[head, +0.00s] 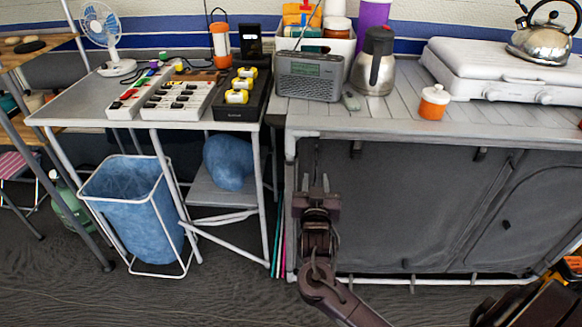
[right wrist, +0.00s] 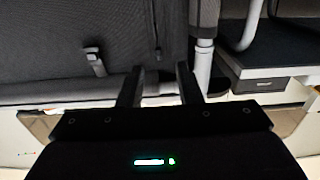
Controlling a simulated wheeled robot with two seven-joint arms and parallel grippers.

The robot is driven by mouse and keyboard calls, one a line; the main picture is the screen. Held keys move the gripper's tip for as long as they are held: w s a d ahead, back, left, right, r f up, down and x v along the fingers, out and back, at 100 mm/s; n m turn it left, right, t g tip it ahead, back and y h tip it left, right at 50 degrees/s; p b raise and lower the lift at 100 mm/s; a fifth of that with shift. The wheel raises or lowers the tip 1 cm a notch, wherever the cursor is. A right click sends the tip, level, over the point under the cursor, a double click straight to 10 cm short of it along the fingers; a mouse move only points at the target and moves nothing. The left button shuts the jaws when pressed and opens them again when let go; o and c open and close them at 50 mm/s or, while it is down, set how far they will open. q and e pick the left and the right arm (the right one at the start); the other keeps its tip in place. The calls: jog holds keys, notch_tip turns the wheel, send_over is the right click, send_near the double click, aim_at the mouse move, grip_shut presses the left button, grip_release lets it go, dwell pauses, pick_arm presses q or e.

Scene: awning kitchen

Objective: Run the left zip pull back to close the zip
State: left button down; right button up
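The grey fabric front (head: 420,205) of the kitchen unit hangs below the worktop. A dark upright zip line (head: 316,152) shows near its left edge. In the right wrist view the zip line (right wrist: 157,22) ends at a small dark zip pull (right wrist: 158,50), just beyond my fingertips and between them. My right gripper (head: 319,183) is in front of the left end of the fabric, below the worktop edge. In the right wrist view its fingers (right wrist: 159,70) are apart with nothing between them. Contact with the pull is not visible.
A second dark pull (head: 506,225) is on the fabric's right part. A strap clip (right wrist: 95,58) and a pale frame leg (right wrist: 204,65) flank the zip. A side table (head: 85,95) and blue bin (head: 140,205) stand left. A radio (head: 310,76) and flask (head: 375,65) stand on the worktop.

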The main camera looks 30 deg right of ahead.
aim_at(317, 157)
jog(key=b+x, duration=0.1)
jog(key=x, duration=0.6)
jog(key=shift+w+d, duration=0.2)
jog(key=shift+d, duration=0.15)
jog(key=shift+c, duration=0.3)
grip_shut()
